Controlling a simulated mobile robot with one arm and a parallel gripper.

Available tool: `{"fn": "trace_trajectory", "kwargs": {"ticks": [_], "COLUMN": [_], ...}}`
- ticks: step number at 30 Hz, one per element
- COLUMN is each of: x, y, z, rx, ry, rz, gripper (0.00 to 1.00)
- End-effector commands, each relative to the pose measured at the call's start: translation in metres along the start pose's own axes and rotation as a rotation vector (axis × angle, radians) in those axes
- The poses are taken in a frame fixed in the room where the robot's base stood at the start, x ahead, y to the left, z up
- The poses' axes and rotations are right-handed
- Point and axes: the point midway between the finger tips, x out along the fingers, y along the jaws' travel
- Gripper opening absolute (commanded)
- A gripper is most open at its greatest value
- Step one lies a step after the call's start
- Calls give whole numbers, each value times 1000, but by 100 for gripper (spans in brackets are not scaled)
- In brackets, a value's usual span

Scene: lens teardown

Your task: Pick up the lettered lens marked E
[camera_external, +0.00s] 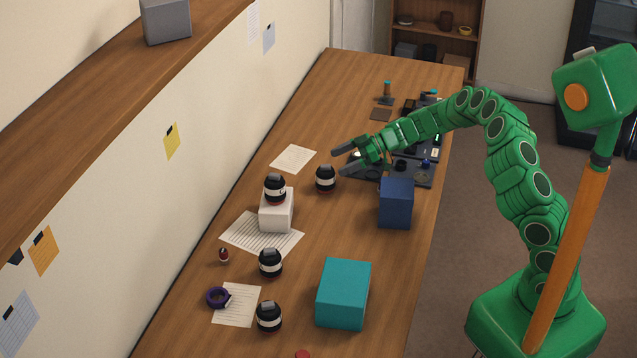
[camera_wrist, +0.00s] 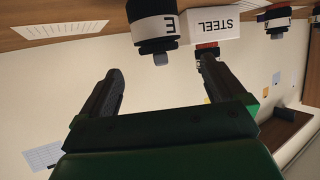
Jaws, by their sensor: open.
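The lens marked E (camera_wrist: 155,28) is a black cylinder with a white lettered band, at the top of the wrist view, which is upside down. It appears to be the lens (camera_external: 325,179) standing on the table beside the white block, though its letter is unreadable in the external view. My gripper (camera_external: 341,161) is open and empty, above the table and close to this lens. In the wrist view its two fingers (camera_wrist: 160,68) are spread, with the lens beyond them and not between them.
The white block (camera_wrist: 213,26) marked STEEL carries another lens (camera_external: 275,188). More lenses (camera_external: 270,263) (camera_external: 268,316) stand toward the front. A navy box (camera_external: 395,204) and teal box (camera_external: 343,294) stand at right. Papers (camera_external: 293,158) lie flat. A dark tray (camera_external: 415,178) is beneath my arm.

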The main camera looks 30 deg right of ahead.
Motion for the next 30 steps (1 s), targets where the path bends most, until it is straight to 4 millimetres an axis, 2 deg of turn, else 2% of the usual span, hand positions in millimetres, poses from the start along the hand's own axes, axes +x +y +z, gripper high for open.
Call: {"fn": "trace_trajectory", "kwargs": {"ticks": [19, 30], "x": [59, 66], "y": [0, 0], "z": [11, 10], "rx": [-1, -1], "ry": [-2, -1], "rz": [-1, 0], "gripper": [97, 97]}}
